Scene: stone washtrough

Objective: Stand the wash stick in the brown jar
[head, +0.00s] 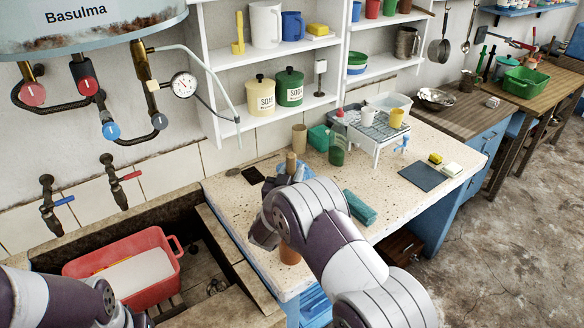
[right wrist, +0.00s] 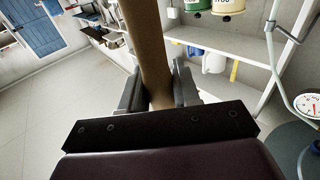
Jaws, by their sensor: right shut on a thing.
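The wash stick, a brown wooden rod, rises above my right forearm in the head view (head: 291,163). In the right wrist view the stick (right wrist: 147,40) stands between the two fingers of my right gripper (right wrist: 157,92), which is shut on it. In the head view my wrist hides most of the grip and the stick's middle. An orange-brown jar (head: 289,253) shows partly below my wrist, near the counter's front edge. I cannot tell whether the stick's lower end is inside it. My left arm shows at the lower left, but its gripper is not clearly seen.
A red tub (head: 172,283) sits in the stone trough at left. Shelves stand behind.

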